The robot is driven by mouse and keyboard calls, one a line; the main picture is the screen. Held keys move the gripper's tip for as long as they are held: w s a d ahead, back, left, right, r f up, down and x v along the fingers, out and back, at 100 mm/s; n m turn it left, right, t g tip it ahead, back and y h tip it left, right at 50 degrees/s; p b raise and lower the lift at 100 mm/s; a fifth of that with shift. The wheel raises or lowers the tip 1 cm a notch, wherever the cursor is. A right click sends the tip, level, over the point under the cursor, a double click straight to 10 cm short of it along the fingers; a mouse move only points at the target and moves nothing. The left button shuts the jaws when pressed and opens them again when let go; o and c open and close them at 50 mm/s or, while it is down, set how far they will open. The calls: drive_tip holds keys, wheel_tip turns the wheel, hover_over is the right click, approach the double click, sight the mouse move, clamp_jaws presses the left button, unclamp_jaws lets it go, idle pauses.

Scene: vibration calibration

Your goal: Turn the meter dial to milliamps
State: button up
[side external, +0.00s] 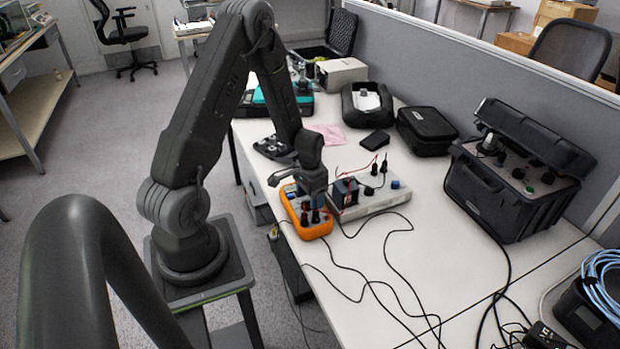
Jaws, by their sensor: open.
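The meter (301,226) is an orange-cased multimeter lying on the white table near its left edge. Dark probe plugs with leads stand at its near end. My gripper (305,203) is over the meter, pointing down, with its fingers close to the meter's face. The dial is hidden behind my gripper, so its setting cannot be seen. Whether the fingers touch the dial cannot be told at this size. My gripper is open.
A grey box with terminals (372,202) stands right of the meter, with red and black wires. Black cables cross the white table (440,245). A large open black case (485,200) stands at the right. A black pouch (426,130) and a pink paper (328,134) lie farther back.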

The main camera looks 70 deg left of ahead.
wheel_tip(320, 180, up, 13)
idle(0.3)
drive_tip(key=s+d+r+m+t+y, duration=0.1)
drive_tip(key=s+d+r+t, duration=0.15)
drive_tip(key=d+r, duration=0.95)
drive_tip(key=s+d+r+t+h, duration=0.1)
drive_tip(key=s+d+r+t, duration=0.2)
drive_tip(key=s+d+r, duration=0.3)
drive_tip(key=s+d, duration=0.2)
drive_tip(key=d, duration=0.2)
drive_tip(key=shift+s+m, duration=0.35)
drive_tip(key=shift+m, duration=0.05)
